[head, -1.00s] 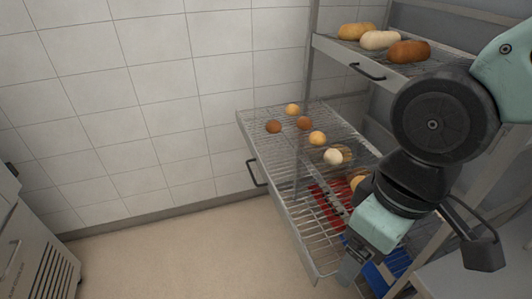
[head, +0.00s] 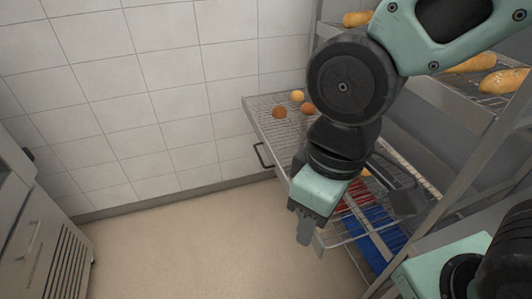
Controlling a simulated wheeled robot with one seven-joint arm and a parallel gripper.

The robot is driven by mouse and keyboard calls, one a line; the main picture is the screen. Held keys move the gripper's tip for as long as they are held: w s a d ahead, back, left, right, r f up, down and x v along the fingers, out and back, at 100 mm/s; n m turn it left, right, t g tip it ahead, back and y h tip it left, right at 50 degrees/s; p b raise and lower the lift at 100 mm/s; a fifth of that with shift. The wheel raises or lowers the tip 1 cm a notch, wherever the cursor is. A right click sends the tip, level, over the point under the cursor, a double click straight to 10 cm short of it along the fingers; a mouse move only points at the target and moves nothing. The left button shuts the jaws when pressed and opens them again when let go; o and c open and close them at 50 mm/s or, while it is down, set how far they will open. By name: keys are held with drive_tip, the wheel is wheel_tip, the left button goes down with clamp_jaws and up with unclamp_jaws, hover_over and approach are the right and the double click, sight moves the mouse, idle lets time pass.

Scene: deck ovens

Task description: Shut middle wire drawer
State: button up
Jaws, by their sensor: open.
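The middle wire drawer (head: 258,122) is pulled out of the rack, with several round rolls on its mesh. Its dark handle (head: 262,156) shows on the front side, at the left of my arm. My gripper (head: 304,232) points down close to the right end of the drawer's front rail. It is open and holds nothing that I can see. My arm hides the drawer's middle and some of its rolls. I cannot tell whether the fingers touch the rail.
A higher shelf with loaves (head: 470,63) is at the upper right. Red and blue items (head: 372,232) lie below the drawer. A rack post (head: 452,185) stands at the right. A white tiled wall is behind, a vented cabinet (head: 45,235) at the left. The floor (head: 190,250) is clear.

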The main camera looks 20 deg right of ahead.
drive_tip(key=shift+w+a+f+n+g+b, duration=0.15)
drive_tip(key=shift+w+a+f+n+b, duration=0.2)
drive_tip(key=shift+w, duration=0.3)
drive_tip(key=shift+w+a+f+n+g, duration=0.15)
drive_tip(key=shift+w+a, duration=0.3)
drive_tip(key=shift+w, duration=0.15)
clamp_jaws()
drive_tip(key=w+a+f+n+h+b, duration=0.1)
drive_tip(key=w+f+n+h+b, duration=0.15)
drive_tip(key=w+f, duration=0.6)
drive_tip(key=w+a+f+n+t+h+b, duration=0.1)
drive_tip(key=w+f+n+h, duration=0.3)
drive_tip(key=w+f, duration=0.5)
drive_tip(key=w+a+f+n+h+b, duration=0.2)
drive_tip(key=w+f+n+h, duration=0.1)
drive_tip(key=w+f, duration=0.55)
drive_tip(key=w+d+f+p, duration=0.2)
drive_tip(key=d+f+p, duration=0.4)
drive_tip(key=d, duration=0.5)
drive_tip(key=shift+w+d, duration=0.2)
